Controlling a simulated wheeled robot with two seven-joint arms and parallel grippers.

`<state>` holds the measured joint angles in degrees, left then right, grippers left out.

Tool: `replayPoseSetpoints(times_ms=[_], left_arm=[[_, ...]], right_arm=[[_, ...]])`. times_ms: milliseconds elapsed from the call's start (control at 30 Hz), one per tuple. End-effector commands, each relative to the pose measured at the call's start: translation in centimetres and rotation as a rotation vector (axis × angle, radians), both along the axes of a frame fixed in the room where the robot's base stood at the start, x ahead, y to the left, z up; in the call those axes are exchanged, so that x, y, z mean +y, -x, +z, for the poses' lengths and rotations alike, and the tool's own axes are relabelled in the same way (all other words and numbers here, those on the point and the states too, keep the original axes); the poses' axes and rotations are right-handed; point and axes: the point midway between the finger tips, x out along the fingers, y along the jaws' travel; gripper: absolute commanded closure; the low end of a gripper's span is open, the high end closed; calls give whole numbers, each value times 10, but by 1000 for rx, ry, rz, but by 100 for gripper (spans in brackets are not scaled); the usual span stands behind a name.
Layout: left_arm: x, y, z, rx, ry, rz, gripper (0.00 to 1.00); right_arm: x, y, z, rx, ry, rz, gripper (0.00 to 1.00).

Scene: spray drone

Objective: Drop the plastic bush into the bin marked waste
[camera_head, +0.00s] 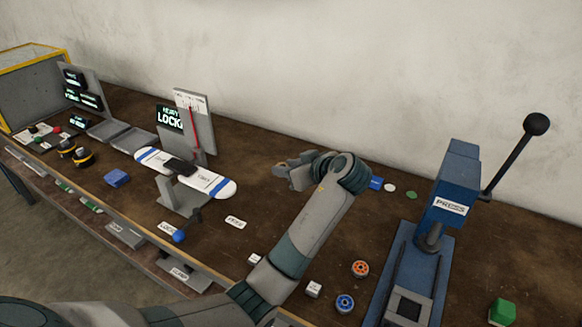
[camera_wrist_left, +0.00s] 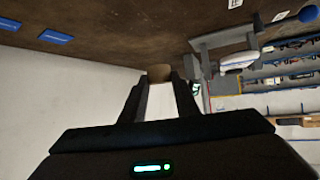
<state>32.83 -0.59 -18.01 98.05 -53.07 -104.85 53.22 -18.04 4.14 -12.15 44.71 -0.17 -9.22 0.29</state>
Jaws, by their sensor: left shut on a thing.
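My left gripper (camera_head: 290,172) is over the middle of the bench, with its fingers pointing left. In the left wrist view the gripper (camera_wrist_left: 160,82) is shut on a small tan-brown piece (camera_wrist_left: 160,73), which looks like the plastic bush. In the head view that piece is hardly distinguishable at the fingertips. I cannot make out a bin marked waste. My right gripper is not in view.
A blue press (camera_head: 447,205) with a black-knobbed lever stands right of my arm. Left are a white-and-blue board on a stand (camera_head: 185,172) and an upright panel with a "LOCK" display (camera_head: 170,119). Orange (camera_head: 360,269) and blue (camera_head: 345,303) round parts lie near the front. A wall stands behind.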

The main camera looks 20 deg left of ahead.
Motion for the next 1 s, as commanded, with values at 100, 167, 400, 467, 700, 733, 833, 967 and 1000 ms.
replayPoseSetpoints(times_ms=[100, 167, 400, 467, 700, 733, 833, 967, 1000], left_arm=[[-1, 0, 2, -2, 0, -15, 97], [-2, 0, 4, -1, -2, -36, 97], [-21, 2, 30, -8, -1, -252, 97], [-29, 4, 41, -9, -1, -339, 97], [-68, 25, 100, -14, -1, -748, 97], [-72, 29, 106, -13, -1, -793, 97], [-84, 41, 125, -11, -2, -922, 97], [-95, 54, 142, -7, -2, -1035, 97], [-98, 57, 145, -6, -2, -1059, 97]], right_arm=[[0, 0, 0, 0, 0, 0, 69], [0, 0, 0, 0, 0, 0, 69], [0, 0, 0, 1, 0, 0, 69], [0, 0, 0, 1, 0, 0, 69], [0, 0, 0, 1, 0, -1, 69], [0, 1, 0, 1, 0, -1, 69], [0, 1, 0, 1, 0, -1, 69], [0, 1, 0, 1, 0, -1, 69], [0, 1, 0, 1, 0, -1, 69]])
